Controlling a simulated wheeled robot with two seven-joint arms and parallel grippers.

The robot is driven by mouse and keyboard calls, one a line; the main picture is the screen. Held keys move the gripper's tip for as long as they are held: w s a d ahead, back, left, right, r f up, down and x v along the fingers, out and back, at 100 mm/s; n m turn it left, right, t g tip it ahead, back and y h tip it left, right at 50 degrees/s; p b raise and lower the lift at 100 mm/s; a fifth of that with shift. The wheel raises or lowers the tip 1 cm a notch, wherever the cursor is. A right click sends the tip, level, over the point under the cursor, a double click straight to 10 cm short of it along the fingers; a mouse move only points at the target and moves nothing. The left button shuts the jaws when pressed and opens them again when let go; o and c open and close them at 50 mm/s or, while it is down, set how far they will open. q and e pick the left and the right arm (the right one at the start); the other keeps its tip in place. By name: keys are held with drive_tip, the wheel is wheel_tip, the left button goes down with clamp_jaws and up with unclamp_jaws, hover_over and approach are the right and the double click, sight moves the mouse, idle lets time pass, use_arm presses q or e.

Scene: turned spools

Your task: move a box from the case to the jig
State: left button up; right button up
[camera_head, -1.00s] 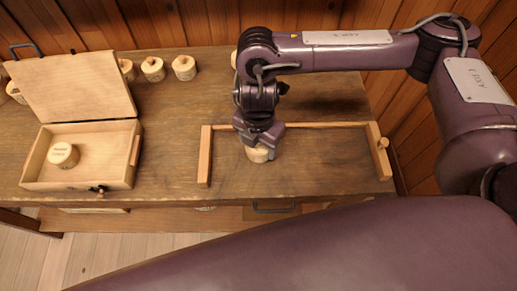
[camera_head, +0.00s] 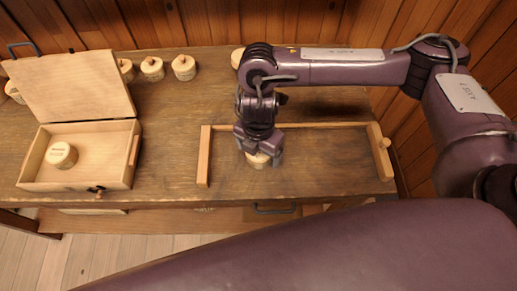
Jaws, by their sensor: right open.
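The case (camera_head: 82,185) is an open pale wooden box at the left of the bench, its lid (camera_head: 72,87) tilted back. One round wooden box (camera_head: 61,156) with writing on its top sits inside it. The jig (camera_head: 204,157) is a low wooden frame at the right, with a left rail, a back rail and a right end piece with a knob (camera_head: 385,143). My right gripper (camera_head: 260,155) points down inside the jig near its left rail. Its open fingers stand around another round wooden box (camera_head: 258,161), partly hidden by them. My left gripper is out of view.
Several round boxes stand along the back of the bench, such as one (camera_head: 184,67) behind the case and one (camera_head: 237,58) beside my right arm. The wooden wall is close behind. The jig's middle and right are clear.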

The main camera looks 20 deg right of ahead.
drive_tip(key=shift+r, duration=0.3)
wheel_tip(320, 180, up, 12)
drive_tip(key=p, duration=0.1)
drive_tip(key=shift+f, duration=0.15)
drive_tip(key=shift+s, duration=0.1)
idle(0.5)
